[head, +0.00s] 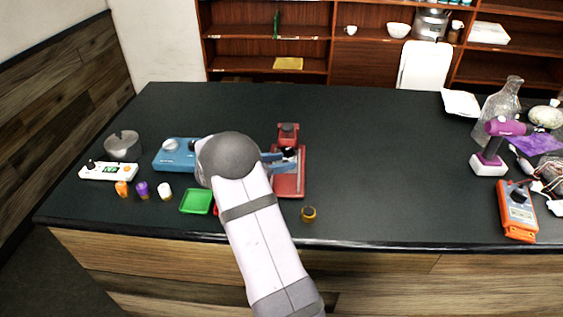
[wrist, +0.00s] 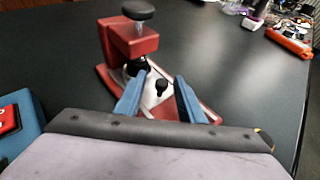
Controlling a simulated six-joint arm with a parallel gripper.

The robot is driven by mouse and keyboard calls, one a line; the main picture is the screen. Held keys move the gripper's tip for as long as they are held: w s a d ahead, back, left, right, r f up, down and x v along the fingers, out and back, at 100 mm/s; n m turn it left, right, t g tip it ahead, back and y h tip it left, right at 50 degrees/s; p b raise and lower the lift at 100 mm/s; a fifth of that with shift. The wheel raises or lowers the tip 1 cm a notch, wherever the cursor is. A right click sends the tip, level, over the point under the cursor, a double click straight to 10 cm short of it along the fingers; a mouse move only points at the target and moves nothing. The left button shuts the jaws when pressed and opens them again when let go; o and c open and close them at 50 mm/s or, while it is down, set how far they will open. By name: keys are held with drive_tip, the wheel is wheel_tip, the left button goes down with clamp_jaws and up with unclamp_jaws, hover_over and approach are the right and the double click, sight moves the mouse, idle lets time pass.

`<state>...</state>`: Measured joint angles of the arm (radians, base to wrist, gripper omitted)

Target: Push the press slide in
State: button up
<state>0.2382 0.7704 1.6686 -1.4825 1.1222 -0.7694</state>
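The red press (head: 289,183) stands on the dark table, just right of my wrist in the head view. In the wrist view the press (wrist: 133,40) shows a red upright with a round black knob on top and a flat red base. A silver slide plate with a small black knob (wrist: 161,86) lies on the base. My gripper (wrist: 159,92) is open, its two blue fingers apart on either side of the small knob, with nothing held. I cannot tell whether a finger touches the slide. My gripper (head: 280,158) is partly hidden by my arm in the head view.
A blue device (head: 173,160) sits left of my wrist, with a green tray (head: 196,201) in front. A small brown-and-yellow ring-like part (head: 308,214) lies near the front edge.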

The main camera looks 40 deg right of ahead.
drive_tip(key=shift+b+v, duration=0.95)
drive_tip(key=shift+v, duration=2.55)
drive_tip(key=s+a+f+m+g+y, duration=0.25)
drive_tip(key=s+a, duration=0.35)
drive_tip(key=s, duration=0.3)
drive_tip(key=s+a+f+m+g+y, duration=0.1)
drive_tip(key=s+a+m+g+y, duration=0.15)
drive_tip(key=s+a, duration=0.5)
drive_tip(key=s+a+f+m+t+y, duration=0.3)
drive_tip(key=a+m+y, duration=0.1)
drive_tip(key=a+m, duration=0.25)
drive_tip(key=s+a+f+m+t+y, duration=0.2)
drive_tip(key=s+a+m+y, duration=0.15)
drive_tip(key=a+m, duration=0.3)
wheel_tip(320, 180, up, 18)
drive_tip(key=y+p, duration=0.1)
drive_tip(key=p, duration=1.7)
drive_tip(key=shift+w+a, duration=0.4)
drive_tip(key=shift+a, duration=0.05)
